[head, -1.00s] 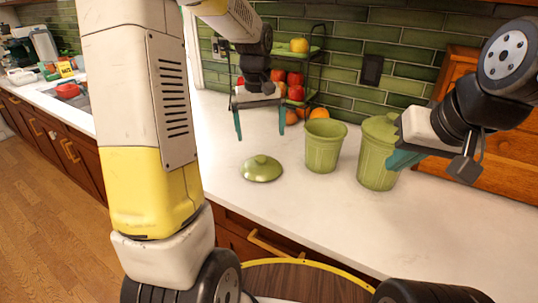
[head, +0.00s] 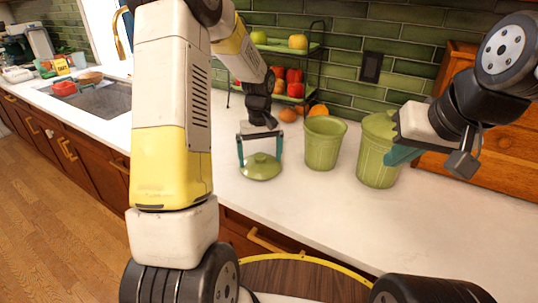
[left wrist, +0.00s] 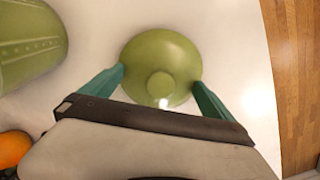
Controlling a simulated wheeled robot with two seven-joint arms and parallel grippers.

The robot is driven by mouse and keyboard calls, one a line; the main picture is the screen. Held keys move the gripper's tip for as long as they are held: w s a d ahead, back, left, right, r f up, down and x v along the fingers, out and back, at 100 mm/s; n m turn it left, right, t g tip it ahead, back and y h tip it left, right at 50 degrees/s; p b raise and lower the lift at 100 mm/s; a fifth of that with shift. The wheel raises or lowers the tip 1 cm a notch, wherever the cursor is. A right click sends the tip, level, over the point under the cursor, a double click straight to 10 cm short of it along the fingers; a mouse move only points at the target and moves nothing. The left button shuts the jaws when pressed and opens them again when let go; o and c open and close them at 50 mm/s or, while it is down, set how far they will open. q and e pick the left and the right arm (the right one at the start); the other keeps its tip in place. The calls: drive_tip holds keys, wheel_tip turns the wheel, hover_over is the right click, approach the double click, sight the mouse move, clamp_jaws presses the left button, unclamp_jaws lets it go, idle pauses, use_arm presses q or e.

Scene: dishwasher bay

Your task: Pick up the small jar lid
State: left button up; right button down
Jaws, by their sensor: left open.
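The small green jar lid (head: 261,170) lies knob-up on the white counter, left of the open small green jar (head: 321,148). My left gripper (head: 261,160) is open, pointing down over the lid with a finger on either side. In the left wrist view the lid (left wrist: 160,58) shows between the two teal fingertips (left wrist: 160,80), with both close to its rim. I cannot tell whether they touch it. My right gripper (head: 403,156) is in front of the larger, lidded green jar (head: 377,168); its opening does not show clearly.
A rack (head: 318,60) with apples and peppers stands behind the lid against the green tiles. An orange (head: 318,110) sits by its foot. A wooden cabinet (head: 450,75) is at the right. The counter (head: 330,210) in front of the jars is clear.

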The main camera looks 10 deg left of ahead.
use_arm(q)
drive_tip(key=shift+s+f, duration=0.1)
drive_tip(key=c, duration=2)
drive_tip(key=shift+o, duration=0.2)
